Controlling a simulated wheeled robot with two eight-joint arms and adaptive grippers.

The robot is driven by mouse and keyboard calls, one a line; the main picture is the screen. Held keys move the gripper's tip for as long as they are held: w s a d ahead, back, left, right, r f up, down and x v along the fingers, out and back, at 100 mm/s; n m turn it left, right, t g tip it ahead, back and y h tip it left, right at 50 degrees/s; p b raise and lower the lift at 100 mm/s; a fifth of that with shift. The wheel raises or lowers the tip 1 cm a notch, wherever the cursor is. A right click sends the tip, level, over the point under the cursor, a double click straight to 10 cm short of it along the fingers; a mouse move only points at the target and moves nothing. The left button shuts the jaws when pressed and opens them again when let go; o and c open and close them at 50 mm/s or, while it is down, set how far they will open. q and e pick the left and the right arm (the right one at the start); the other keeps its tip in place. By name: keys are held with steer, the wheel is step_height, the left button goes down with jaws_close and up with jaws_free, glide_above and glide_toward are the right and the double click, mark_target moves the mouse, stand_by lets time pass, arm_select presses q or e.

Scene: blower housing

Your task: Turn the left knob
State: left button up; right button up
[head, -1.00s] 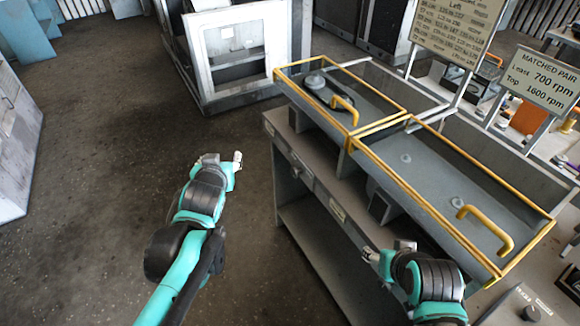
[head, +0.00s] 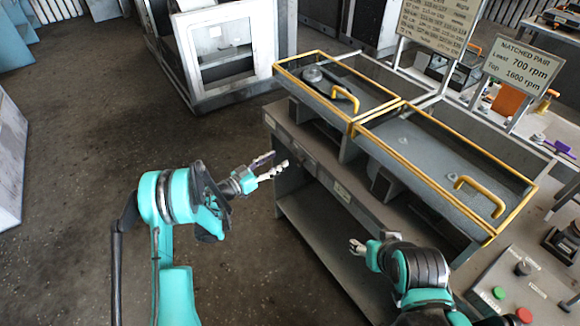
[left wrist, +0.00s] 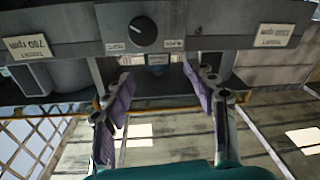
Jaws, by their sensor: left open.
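A round dark knob (left wrist: 143,31) with a white pointer mark sits on the grey front panel in the left wrist view, between small labels. That view is upside down. My left gripper (left wrist: 158,78) is open and empty, its two purple-padded fingers apart, short of the panel and not around the knob. In the head view my left gripper (head: 277,162) is at the left part of the bench front, where I cannot make out the knob. My right gripper (head: 364,245) is low in front of the bench; its finger gap is unclear.
The grey bench (head: 310,150) carries two yellow-framed covers with yellow handles (head: 482,192). A sign (head: 520,75) reads matched pair, 700 and 1600 rpm. A control panel (head: 520,295) with buttons is at lower right. The floor left of the bench is clear.

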arm_select(q)
steer(key=g, duration=0.1)
glide_toward(297, 163)
steer(key=x, duration=0.2)
steer(key=b+x, duration=0.2)
steer(key=x, duration=0.5)
steer(key=c, duration=1.2)
